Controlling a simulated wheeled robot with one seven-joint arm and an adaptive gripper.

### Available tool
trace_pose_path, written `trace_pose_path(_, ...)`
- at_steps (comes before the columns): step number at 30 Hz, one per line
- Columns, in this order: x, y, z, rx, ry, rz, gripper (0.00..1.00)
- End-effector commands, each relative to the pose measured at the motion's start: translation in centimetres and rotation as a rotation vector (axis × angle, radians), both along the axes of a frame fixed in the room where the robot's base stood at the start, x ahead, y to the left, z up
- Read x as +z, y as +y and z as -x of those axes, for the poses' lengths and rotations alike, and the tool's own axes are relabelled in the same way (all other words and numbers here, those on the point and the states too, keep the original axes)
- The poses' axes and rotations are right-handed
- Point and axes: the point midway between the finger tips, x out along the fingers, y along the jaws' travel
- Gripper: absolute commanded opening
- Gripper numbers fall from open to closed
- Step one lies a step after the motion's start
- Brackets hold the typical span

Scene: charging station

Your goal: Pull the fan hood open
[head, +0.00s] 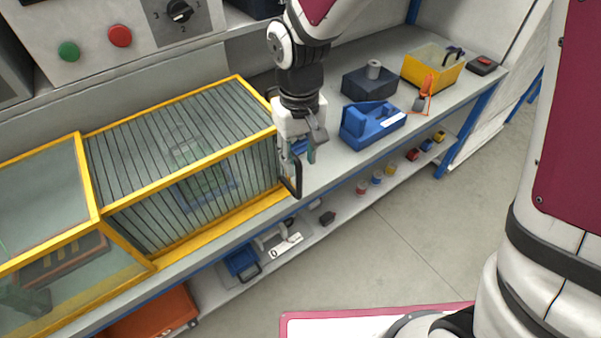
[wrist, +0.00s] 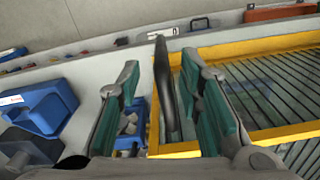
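The fan hood (head: 135,165) is a long yellow-framed enclosure with grey strip panels, on the bench at left in the head view. Its yellow frame and strips also show at right in the wrist view (wrist: 275,45). A black bar handle (head: 298,180) stands at its right end. My gripper (head: 300,158) is over that end, pointing down. In the wrist view, the gripper's teal-padded fingers (wrist: 160,68) are spread apart. The black handle (wrist: 164,85) shows in the gap between them, with space on both sides. I cannot tell whether anything touches it.
Right of the gripper are a blue holder (head: 372,124), a dark box (head: 370,83) and a yellow bin (head: 432,70). A clear-panelled yellow-framed section (head: 42,195) adjoins at left. A lower shelf (head: 345,212) holds small items. Open floor (head: 400,215) lies in front.

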Motion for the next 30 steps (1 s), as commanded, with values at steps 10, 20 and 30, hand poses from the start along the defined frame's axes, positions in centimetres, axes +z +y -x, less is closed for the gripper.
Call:
trace_pose_path(10, -6.5, 0.0, 0.1, 0.0, 0.003, 0.001, 0.33)
trace_pose_path(20, -8.6, 0.0, 0.0, -0.001, 0.0, 0.0, 0.33)
trace_pose_path(30, -8.6, 0.0, 0.0, -0.001, -0.001, 0.0, 0.08)
